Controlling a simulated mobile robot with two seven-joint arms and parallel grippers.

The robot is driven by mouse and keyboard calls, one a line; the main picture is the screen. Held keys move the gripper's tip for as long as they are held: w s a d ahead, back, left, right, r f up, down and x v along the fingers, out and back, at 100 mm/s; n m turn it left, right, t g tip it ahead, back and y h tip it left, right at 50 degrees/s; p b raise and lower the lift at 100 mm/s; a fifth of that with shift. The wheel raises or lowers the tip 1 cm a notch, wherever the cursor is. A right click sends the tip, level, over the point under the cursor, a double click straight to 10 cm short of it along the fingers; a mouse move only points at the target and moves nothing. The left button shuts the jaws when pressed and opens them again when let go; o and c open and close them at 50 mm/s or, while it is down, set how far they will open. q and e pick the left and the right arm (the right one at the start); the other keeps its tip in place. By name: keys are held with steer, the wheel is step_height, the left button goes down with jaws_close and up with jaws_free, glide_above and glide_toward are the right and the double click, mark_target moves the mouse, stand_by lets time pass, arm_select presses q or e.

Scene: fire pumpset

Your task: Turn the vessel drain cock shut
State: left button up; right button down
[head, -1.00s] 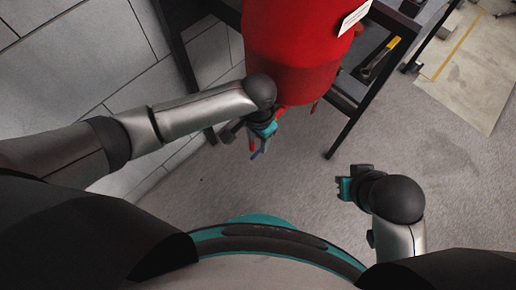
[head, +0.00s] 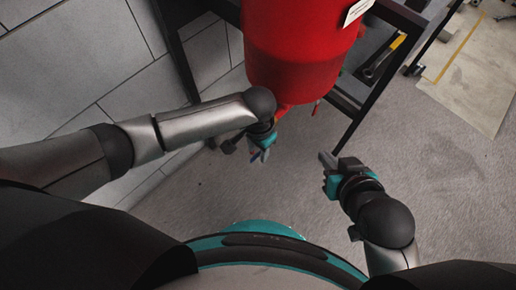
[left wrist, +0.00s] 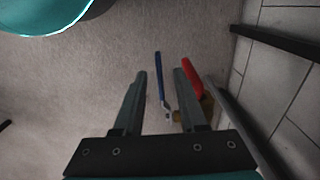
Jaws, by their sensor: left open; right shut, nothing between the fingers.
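The red vessel (head: 295,60) hangs over the floor at the top of the head view. Below it, my left gripper (head: 259,155) is open and points down. In the left wrist view, a thin blue lever (left wrist: 159,78) stands between the spread fingers (left wrist: 160,75), with a gap to each finger. A red lever (left wrist: 192,78) with a brass body (left wrist: 207,104) sits beside and partly behind the right finger. I cannot tell which lever belongs to the drain cock. My right gripper (head: 327,160) is shut and empty, right of the vessel's bottom.
A dark metal stand (head: 348,100) is behind and right of the vessel, with a yellow-handled tool (head: 385,55) on it. Pale tiled wall (head: 70,65) lies to the left. The grey floor (head: 440,190) is clear at the right.

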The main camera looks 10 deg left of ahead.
arm_select(q)
steer(key=shift+c, duration=0.3)
jaws_close()
stand_by(1.1)
